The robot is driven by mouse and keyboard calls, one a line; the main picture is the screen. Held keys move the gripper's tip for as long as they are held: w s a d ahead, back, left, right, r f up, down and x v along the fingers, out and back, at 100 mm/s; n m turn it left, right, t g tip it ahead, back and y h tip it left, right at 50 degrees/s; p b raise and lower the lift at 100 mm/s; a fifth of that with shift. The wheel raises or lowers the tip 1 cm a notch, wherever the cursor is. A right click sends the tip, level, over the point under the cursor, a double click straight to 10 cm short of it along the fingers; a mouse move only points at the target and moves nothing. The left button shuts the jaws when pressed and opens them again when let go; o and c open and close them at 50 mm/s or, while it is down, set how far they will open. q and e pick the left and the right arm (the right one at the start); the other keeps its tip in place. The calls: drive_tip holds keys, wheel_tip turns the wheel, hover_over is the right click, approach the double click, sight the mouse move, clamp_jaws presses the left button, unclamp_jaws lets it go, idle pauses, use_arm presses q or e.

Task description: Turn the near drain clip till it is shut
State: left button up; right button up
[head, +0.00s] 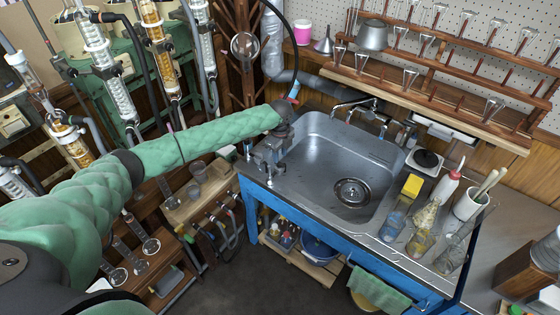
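My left arm, in a green quilted sleeve, reaches across from the left. Its grey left gripper (267,163) points down at the left rim of the steel sink (318,165). The fingers are small and dark against the rim, so I cannot tell whether they are open or shut. Below and left of it, several grey hoses with small fittings (215,222) hang at the front of a low wooden stand (186,207). I cannot make out which fitting is the near drain clip or how it is turned. My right gripper is not in view.
Glass condensers (103,70) stand at the left behind my arm. A tap (355,104) rises behind the sink. Bottles and a white pot of tools (470,203) stand right of it. A blue basin (318,250) sits under the bench. The dark floor in front is clear.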

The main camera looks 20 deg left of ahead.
sight(280, 163)
use_arm(q)
drive_tip(key=shift+r+b, duration=0.55)
drive_tip(key=shift+r, duration=1.45)
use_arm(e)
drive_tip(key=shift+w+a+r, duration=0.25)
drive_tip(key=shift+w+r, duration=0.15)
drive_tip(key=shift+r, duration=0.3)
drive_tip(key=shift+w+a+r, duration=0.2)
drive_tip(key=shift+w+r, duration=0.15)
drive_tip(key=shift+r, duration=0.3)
